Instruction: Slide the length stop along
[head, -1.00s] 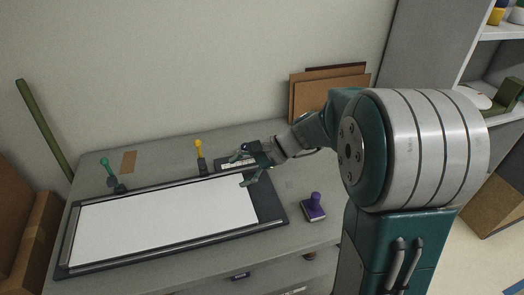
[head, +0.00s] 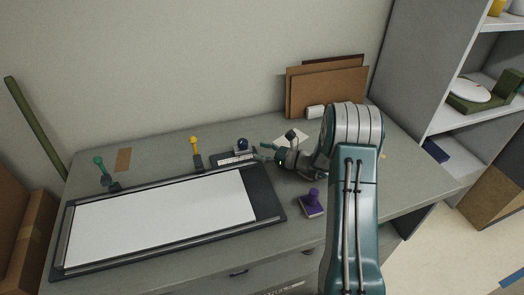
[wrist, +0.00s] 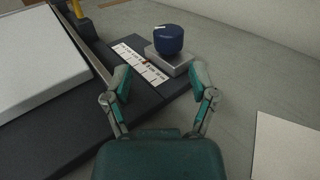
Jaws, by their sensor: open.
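The length stop is a silver block with a dark blue knob (head: 242,144), at the back right of the black board by a white marked scale (head: 237,159). In the wrist view the stop's knob (wrist: 168,40) stands upright beyond my fingertips, with the scale (wrist: 140,63) just left of its block. My gripper (head: 267,151) is low over the table, to the right of the stop and pointing left at it. In the wrist view my gripper (wrist: 161,76) is open and empty, its fingers spread on either side of the near side of the block, with a gap to it.
A white sheet (head: 160,215) lies on the black board (head: 262,188). Yellow (head: 195,150) and green (head: 101,168) handled clamps stand along its back edge. A purple stamp (head: 312,203) stands at the right front. Brown boards (head: 325,90) lean at the wall.

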